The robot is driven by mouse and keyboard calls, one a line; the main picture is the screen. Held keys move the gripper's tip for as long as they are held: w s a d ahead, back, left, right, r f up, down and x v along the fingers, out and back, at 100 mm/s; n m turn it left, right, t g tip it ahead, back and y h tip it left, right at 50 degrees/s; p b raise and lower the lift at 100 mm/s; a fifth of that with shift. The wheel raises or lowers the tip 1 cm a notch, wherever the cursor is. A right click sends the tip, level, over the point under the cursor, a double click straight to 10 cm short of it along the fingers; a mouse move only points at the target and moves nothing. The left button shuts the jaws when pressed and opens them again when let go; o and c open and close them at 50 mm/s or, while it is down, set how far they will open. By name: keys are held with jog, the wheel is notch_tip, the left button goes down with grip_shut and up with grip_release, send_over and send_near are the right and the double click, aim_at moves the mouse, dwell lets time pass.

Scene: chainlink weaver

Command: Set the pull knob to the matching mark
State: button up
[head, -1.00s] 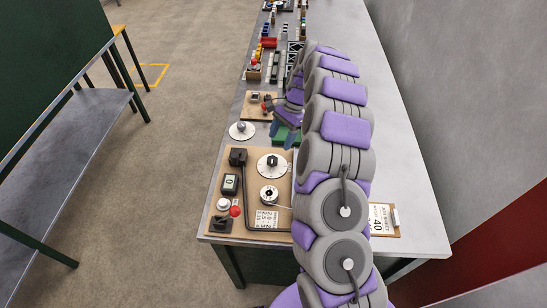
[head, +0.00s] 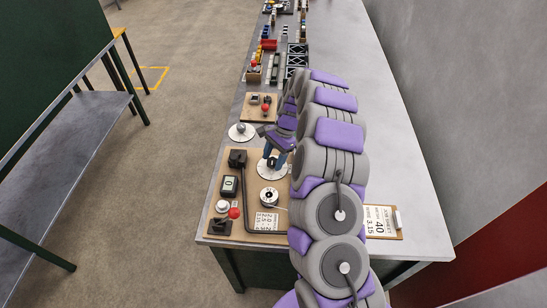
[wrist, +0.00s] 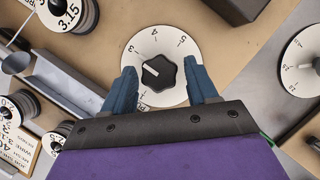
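A black lobed knob (wrist: 159,72) sits at the centre of a white round dial (wrist: 174,36) marked with numbers; 3, 4 and 5 are readable. Its white pointer line points to the upper left, below the 3; the exact mark is hard to read. My gripper (wrist: 162,76) is open, with one blue finger on each side of the knob and visible gaps between. In the head view my gripper (head: 276,154) is over this dial (head: 267,174) and hides part of it. A job sheet (head: 381,221) reads mesh 40, wire 3.15.
On the tan board are a black lever post (head: 237,158), a counter showing 0 (head: 229,186), a red-ball lever (head: 234,213), a spool (head: 269,197) and a number card (head: 266,222). Another white dial (head: 241,132) lies beyond the board.

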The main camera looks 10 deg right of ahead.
jog(key=c, duration=0.9)
jog(key=shift+o, duration=0.2)
jog(key=shift+r, duration=0.1)
jog(key=shift+p, duration=0.5)
jog(key=m+p, duration=0.2)
jog(key=p, duration=0.1)
jog(key=shift+s+r+t, duration=0.1)
jog(key=shift+r+t, duration=0.15)
jog(key=shift+t, duration=0.05)
jog(key=m+t+p, duration=0.1)
jog(key=m+p, duration=0.1)
jog(key=p, duration=0.2)
jog(key=shift+y, duration=0.3)
jog(key=m+t+p, duration=0.1)
jog(key=m+p, duration=0.2)
jog(key=p, duration=0.1)
jog(key=shift+s, duration=0.1)
jog(key=shift+f+m+t+p, duration=0.25)
jog(key=shift+m+t+p, duration=0.15)
jog(key=shift+m+p, duration=0.6)
